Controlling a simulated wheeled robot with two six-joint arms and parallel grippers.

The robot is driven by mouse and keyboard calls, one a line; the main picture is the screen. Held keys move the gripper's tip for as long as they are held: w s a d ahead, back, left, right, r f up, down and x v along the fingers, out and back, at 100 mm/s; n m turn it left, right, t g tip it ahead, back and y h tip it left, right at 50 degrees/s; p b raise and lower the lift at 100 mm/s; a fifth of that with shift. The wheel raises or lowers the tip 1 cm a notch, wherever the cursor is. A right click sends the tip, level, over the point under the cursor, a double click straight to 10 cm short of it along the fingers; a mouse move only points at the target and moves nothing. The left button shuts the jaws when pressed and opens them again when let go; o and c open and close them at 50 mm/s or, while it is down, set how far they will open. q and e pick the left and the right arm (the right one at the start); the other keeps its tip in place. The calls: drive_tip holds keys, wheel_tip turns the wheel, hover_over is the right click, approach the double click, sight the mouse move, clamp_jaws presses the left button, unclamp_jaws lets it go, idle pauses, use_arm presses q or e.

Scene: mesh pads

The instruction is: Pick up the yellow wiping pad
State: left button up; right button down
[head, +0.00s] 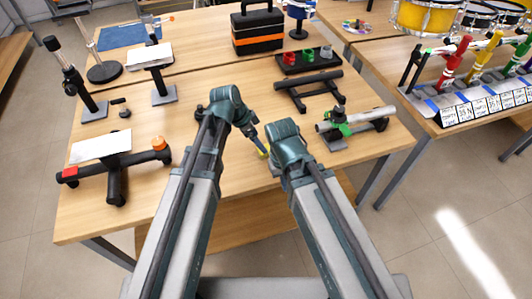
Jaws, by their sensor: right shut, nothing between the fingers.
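A small yellow patch (263,151), which looks like part of the yellow wiping pad, shows on the table between the ends of my two arms. Most of it is hidden. My right gripper (273,166) is low over the table just beside the yellow patch, partly covered by its own wrist. It is shut and empty. My left arm ends just left of and above the patch, and a dark slim part reaches from it toward the yellow. I cannot make out the left fingers, nor whether anything touches the pad.
A stand with a green clamp (341,122) is to the right. A black frame (308,88) and a tray of coloured cups (308,58) stand behind. A low black stand with a white plate (101,146) is at the left. The front table strip is mostly clear.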

use_arm(q)
drive_tip(key=b+x, duration=0.4)
drive_tip(key=x, duration=0.1)
drive_tip(key=shift+s+d+f+b, duration=0.1)
drive_tip(key=shift+s+d+b, duration=0.15)
drive_tip(key=shift+b, duration=0.1)
drive_tip(key=c, duration=1.4)
